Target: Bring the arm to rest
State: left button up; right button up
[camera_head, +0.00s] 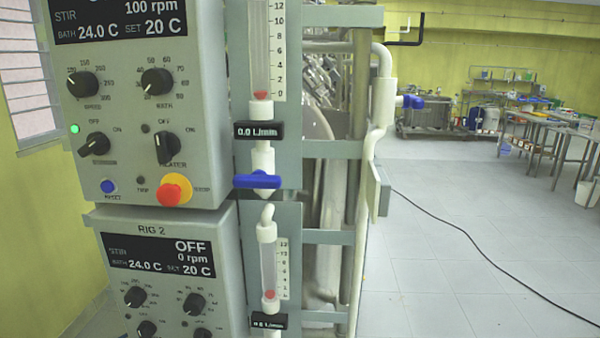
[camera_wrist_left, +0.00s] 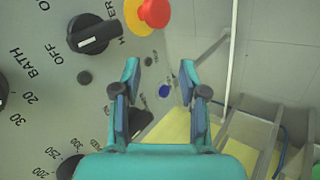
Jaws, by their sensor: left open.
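In the left wrist view my left gripper (camera_wrist_left: 160,70) is teal, open and empty, its two fingers apart in front of a grey control panel. A black rotary switch (camera_wrist_left: 92,33) and a red stop button (camera_wrist_left: 154,12) on a yellow base lie beyond the fingertips. Neither gripper shows in the head view. There the upper panel has a red stop button (camera_head: 171,192), a heater switch (camera_head: 166,148) and a lit green lamp (camera_head: 74,129). Its display reads 100 rpm, bath 24.0 C, set 20 C. I cannot tell which panel the wrist view shows.
The lower panel, RIG 2 (camera_head: 150,230), reads OFF and 0 rpm. A blue valve handle (camera_head: 257,180) and a flow tube (camera_head: 260,50) stand right of the panels on a grey frame (camera_head: 332,150). A black cable (camera_head: 470,250) crosses the open floor at right.

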pick_arm(q)
jog(key=s+d+f+m+g, duration=0.25)
jog(key=s+d+f, duration=0.2)
jog(key=f, duration=0.35)
jog(key=s+d+f+m+g, duration=0.2)
jog(key=s+d+f+m, duration=0.25)
jog(key=f, duration=0.45)
jog(key=s+d+f+m+g+h, duration=0.1)
jog(key=s+d+f+m, duration=0.1)
jog(key=s, duration=0.5)
jog(key=s+d+f+m+g+h, duration=0.1)
jog(key=s+d+f+m+g, duration=0.1)
jog(key=s, duration=0.5)
notch_tip(320, 180, down, 4)
jog(key=d+m, duration=0.1)
jog(key=d, duration=0.1)
jog(key=shift+s+d, duration=0.15)
jog(key=shift+d, duration=0.2)
